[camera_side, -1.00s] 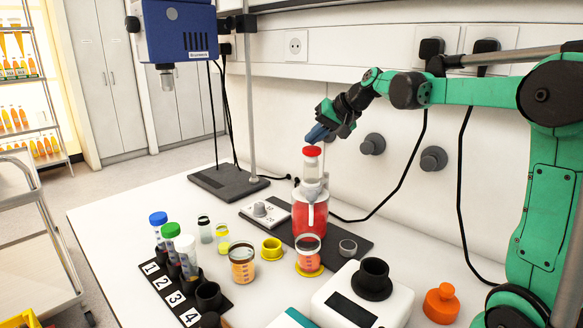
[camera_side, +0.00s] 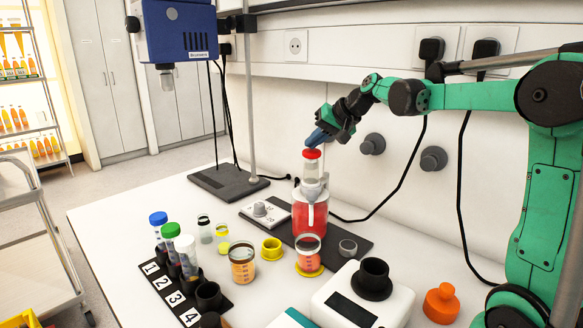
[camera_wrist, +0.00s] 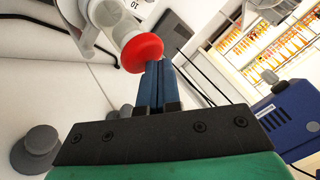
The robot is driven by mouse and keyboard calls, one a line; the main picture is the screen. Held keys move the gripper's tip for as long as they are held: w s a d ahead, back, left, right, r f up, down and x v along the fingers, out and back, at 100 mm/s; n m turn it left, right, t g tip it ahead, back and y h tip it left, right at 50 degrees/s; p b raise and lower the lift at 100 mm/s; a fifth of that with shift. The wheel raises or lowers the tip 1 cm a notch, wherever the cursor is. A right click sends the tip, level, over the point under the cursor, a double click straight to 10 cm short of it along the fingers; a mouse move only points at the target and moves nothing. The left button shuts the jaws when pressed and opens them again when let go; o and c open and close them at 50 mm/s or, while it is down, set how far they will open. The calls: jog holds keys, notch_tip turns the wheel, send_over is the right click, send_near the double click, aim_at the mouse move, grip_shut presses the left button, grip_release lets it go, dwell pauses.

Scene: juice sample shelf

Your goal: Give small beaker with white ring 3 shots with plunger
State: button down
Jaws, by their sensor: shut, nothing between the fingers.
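My gripper (camera_side: 316,139) is shut with nothing between its blue fingers. Its fingertips point down at the red plunger cap (camera_side: 312,154) and appear to touch it. In the wrist view, the shut fingertips (camera_wrist: 158,66) meet the edge of the red cap (camera_wrist: 142,53). The plunger tops a dispenser bottle (camera_side: 311,221) of red liquid. A small beaker (camera_side: 308,244) with a pale rim stands in front of the bottle, with reddish liquid inside and a yellow ring at its base. I cannot tell whether its pale rim is the white ring.
A beaker of orange liquid (camera_side: 242,264), a loose yellow ring (camera_side: 271,247) and a grey ring (camera_side: 348,248) stand nearby. A rack of capped tubes (camera_side: 175,290) is at left. A white device (camera_side: 358,300) and an orange flask (camera_side: 441,303) are at front right.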

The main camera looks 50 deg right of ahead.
aim_at(315, 151)
jog(key=shift+f, duration=0.45)
jog(key=shift+r, duration=0.1)
dwell(0.4)
jog(key=shift+r, duration=1.25)
jog(key=shift+r, duration=2.5)
jog(key=s+a+f+n+g+h, duration=0.1)
jog(key=s+a+f+n, duration=0.6)
jog(key=s+a+f, duration=0.7)
jog(key=a+f+g, duration=0.1)
jog(key=a, duration=0.2)
jog(key=shift+s+f+n, duration=0.15)
jog(key=shift+s+n, duration=0.05)
jog(key=shift+n, duration=0.2)
